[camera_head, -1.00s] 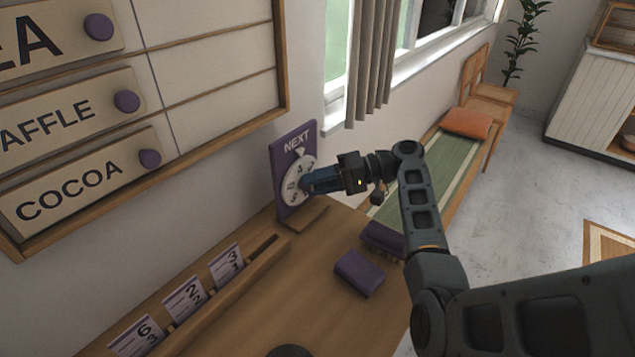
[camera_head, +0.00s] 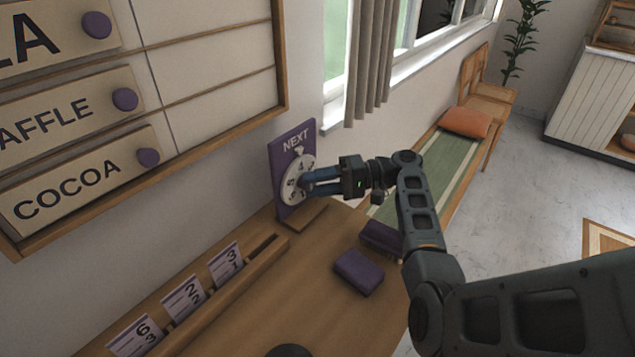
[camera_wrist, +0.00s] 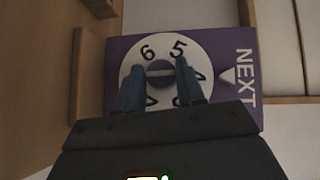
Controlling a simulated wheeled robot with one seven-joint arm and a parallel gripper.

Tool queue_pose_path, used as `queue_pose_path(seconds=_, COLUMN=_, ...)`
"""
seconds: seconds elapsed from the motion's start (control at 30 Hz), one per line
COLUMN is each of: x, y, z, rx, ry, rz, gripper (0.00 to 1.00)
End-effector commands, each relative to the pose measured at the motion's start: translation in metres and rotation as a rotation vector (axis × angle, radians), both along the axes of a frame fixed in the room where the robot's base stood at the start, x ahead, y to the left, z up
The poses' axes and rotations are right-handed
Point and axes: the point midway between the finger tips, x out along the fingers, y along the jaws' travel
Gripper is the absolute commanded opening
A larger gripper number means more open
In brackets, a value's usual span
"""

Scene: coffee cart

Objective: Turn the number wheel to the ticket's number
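The number wheel (camera_head: 290,190) is a white disc with dark digits on an upright purple board (camera_head: 310,138) marked NEXT, with a white pointer (camera_head: 299,151) above the disc. In the head view a 4 seems to stand near the pointer. The wrist view shows the wheel (camera_wrist: 128,72) with 6 and 5 clear; other digits are partly hidden by my fingers. Tickets (camera_head: 226,262) stand in a wooden rack (camera_head: 250,256), showing 3, 2 and 6 with smaller digits.
Two purple blocks (camera_head: 359,272) lie on the wooden counter (camera_head: 262,310) to the right of the rack. A menu board (camera_head: 205,110) with COCOA and other signs hangs on the left wall. A green bench (camera_head: 440,165) with an orange cushion (camera_head: 465,122) stands behind my arm.

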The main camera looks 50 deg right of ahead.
Motion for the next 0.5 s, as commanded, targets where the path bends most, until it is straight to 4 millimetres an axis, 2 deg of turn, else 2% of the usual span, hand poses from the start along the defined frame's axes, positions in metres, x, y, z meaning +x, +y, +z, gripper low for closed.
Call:
queue_pose_path(seconds=0.03, x=-0.0005, y=0.0017, z=-0.0023, rx=0.002, ry=0.004, rz=0.003, gripper=0.42)
queue_pose_path(seconds=0.23, x=0.0000, y=0.0001, z=-0.0006, rx=0.000, ry=0.000, rz=-0.001, gripper=0.61)
queue_pose_path(seconds=0.5, x=-0.0009, y=-0.0026, z=0.0003, rx=-0.001, ry=-0.003, rz=-0.005, gripper=0.61)
